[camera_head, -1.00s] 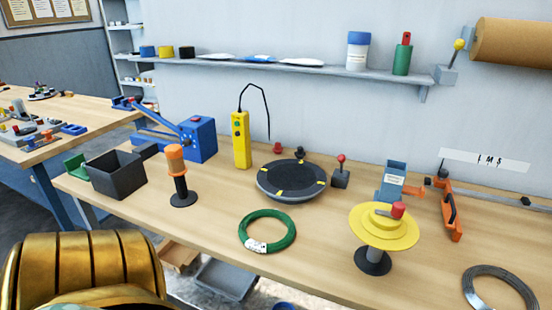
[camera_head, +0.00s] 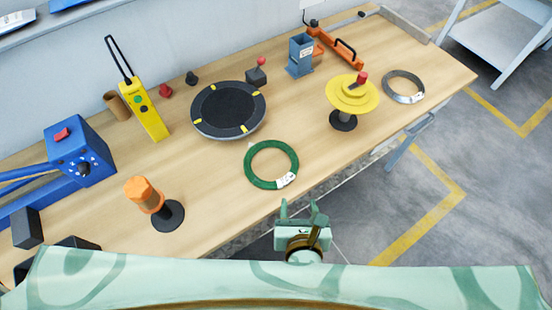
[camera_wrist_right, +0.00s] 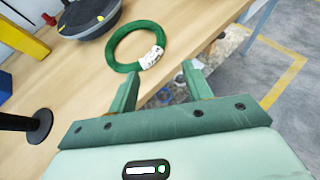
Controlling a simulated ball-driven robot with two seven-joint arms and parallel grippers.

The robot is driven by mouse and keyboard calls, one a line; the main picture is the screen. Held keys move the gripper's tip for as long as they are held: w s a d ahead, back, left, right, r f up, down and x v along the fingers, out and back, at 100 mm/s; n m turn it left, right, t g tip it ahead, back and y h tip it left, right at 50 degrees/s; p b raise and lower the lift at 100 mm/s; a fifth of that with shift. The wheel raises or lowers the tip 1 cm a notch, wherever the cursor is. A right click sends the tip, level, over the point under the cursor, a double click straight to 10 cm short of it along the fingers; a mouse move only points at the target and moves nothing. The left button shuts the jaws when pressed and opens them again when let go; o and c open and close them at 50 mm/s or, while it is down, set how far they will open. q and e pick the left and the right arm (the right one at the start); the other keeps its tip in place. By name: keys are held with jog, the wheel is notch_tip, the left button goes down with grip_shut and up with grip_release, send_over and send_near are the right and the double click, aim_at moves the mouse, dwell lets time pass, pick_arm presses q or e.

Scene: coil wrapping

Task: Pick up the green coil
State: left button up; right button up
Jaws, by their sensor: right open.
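The green coil (camera_head: 250,169) lies flat on the workbench near its front edge, with a white label on its near right side. The coil also shows in the right wrist view (camera_wrist_right: 114,48), beyond the fingertips. My right gripper (camera_head: 302,206) is open and empty, just off the bench's front edge, apart from the coil and on its near side. Its two fingers show spread in the right wrist view (camera_wrist_right: 160,74). My left gripper is not in view.
A black round turntable (camera_head: 228,108) stands behind the coil. An orange-handled stand (camera_head: 150,198) is to its left. A yellow disc stand (camera_head: 352,94) and a grey coil (camera_head: 404,87) are to its right. The bench (camera_head: 215,185) is clear around the coil.

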jog(key=b, duration=0.2)
send_near(295, 168)
jog(key=x, duration=0.3)
jog(key=shift+w+a+f, duration=0.15)
jog(key=shift+w+f, duration=0.05)
jog(key=shift+f, duration=0.1)
jog(key=shift+w+f, duration=0.2)
jog(key=shift+w, duration=0.35)
jog(key=b+x, duration=0.1)
jog(key=x, duration=0.4)
jog(key=shift+w+r+b, duration=0.1)
jog(key=shift+b, duration=0.25)
jog(key=shift+r, duration=0.1)
grip_shut()
